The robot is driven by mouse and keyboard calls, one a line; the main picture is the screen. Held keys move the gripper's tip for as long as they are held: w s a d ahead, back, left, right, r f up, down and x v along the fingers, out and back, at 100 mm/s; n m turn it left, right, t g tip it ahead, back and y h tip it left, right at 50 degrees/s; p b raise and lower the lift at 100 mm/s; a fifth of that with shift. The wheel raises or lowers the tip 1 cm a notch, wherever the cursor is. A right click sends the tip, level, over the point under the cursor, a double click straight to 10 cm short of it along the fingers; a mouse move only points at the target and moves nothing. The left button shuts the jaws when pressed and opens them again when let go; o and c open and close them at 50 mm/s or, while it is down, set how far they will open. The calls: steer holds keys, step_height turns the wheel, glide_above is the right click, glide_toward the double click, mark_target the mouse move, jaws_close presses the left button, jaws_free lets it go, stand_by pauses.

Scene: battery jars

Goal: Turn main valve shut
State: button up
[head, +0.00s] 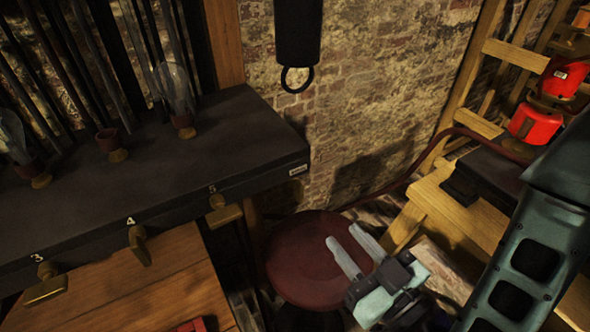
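Brass taps stand along the front of a dark manifold box: tap 3 (46,286) at the lower left, tap 4 (139,246) in the middle and tap 5 (222,211) near the right end. Their handles sit at differing angles. No valve in view is marked as the main one, so I cannot tell which it is. My gripper (341,233) is at the lower middle, right of tap 5 and apart from it. Its two pale fingers are spread with nothing between them, seen over a round red stool.
The round red stool (290,262) stands below my gripper. A black cylinder with a ring (297,35) hangs above. Glass bulbs (176,88) stand on the dark box. A wooden plank top (150,300) lies in front. A wooden rack (470,200) with red lamps (533,123) is at right.

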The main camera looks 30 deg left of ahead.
mark_target(303, 187)
steer(key=b+x, duration=0.2)
steer(key=b, duration=0.7)
steer(key=shift+w+a+f, duration=0.2)
steer(key=shift+w+a, duration=0.05)
steer(key=shift+a+b, duration=0.1)
steer(key=shift+b, duration=1)
steer(key=p+x, duration=0.2)
steer(key=x, duration=0.5)
steer(key=p+x, duration=0.2)
steer(key=x, duration=0.5)
steer(key=shift+w+a+r+p, duration=0.1)
steer(key=shift+a+r+p, duration=0.1)
steer(key=shift+a+p, duration=0.1)
jaws_close()
